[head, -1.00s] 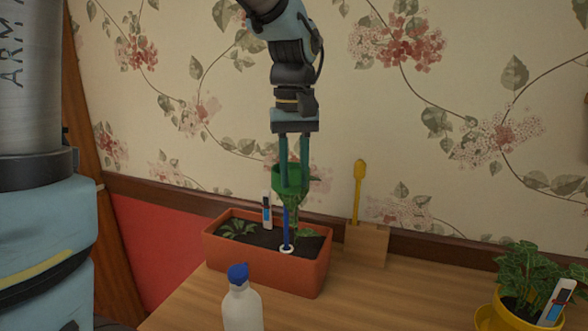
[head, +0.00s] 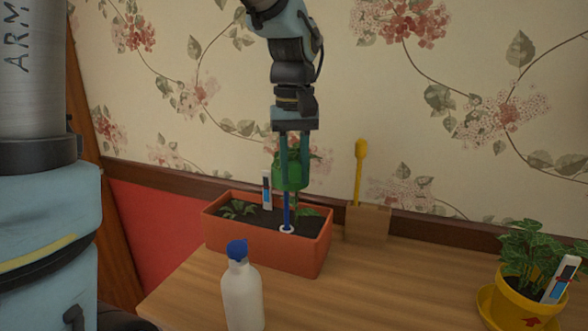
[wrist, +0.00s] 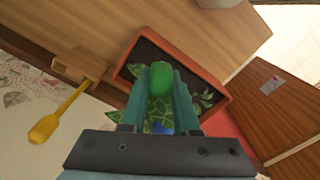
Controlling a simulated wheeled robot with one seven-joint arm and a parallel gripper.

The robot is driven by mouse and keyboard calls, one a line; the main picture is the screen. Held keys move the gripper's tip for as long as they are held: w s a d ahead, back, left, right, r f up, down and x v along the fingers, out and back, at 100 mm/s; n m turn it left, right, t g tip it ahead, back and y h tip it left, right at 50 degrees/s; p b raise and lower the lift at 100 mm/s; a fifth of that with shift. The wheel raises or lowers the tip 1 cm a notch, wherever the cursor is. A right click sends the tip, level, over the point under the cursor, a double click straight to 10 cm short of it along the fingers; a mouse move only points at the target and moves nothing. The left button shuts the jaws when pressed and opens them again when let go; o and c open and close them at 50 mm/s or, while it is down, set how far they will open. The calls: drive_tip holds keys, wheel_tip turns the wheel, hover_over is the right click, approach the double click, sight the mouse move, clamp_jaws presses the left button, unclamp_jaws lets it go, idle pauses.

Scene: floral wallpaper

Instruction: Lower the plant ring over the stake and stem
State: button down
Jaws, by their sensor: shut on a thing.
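My gripper (head: 290,185) is shut on the green plant ring (head: 290,172), which it holds upright above the soil of the orange planter (head: 270,262). Leaves (head: 296,153) show above the ring, between my fingers. The blue stake (head: 287,212) and the thin stem (head: 296,207) run down from under the ring to the soil. A white disc lies at the stake's foot. The ring appears to be around both; its inside is hidden in the head view. In the wrist view the green ring (wrist: 155,82), leaves (wrist: 160,110) and a bit of blue show between my fingers.
A white bottle with a blue cap (head: 242,295) stands in front of the planter. A wooden block with a yellow tool (head: 359,175) stands right of it. A yellow pot (head: 525,308) with a plant stands at the far right. The table between is clear.

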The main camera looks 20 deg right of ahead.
drive_tip(key=c, duration=0.6)
unclamp_jaws()
